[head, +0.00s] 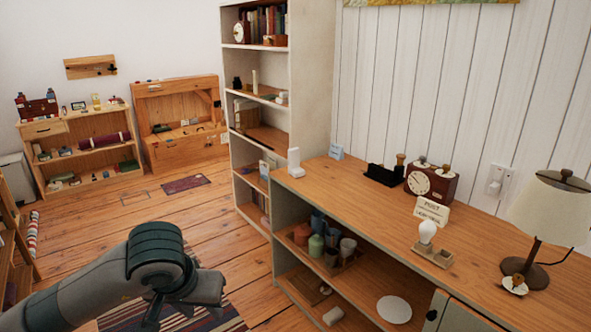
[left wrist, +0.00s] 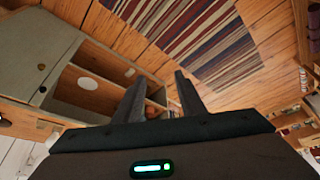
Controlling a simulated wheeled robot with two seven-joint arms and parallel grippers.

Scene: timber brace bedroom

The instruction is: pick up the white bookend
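The white bookend (head: 295,163) is a small upright, L-shaped piece near the far left end of the wooden desk top (head: 350,185). My left arm comes in at the lower left of the head view, low over the floor, well short of the bookend. My left gripper (left wrist: 160,97) shows its two fingers apart and empty in the left wrist view, with a striped rug and shelving beyond them. I cannot make out the bookend in the left wrist view. My right gripper is in neither view.
Behind the bookend stands a tall shelf unit (head: 293,70). Further right on the desk are a black holder (head: 383,176), a brown clock (head: 430,183), a sign (head: 431,211), a bulb on a stand (head: 427,232) and a lamp (head: 548,210).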

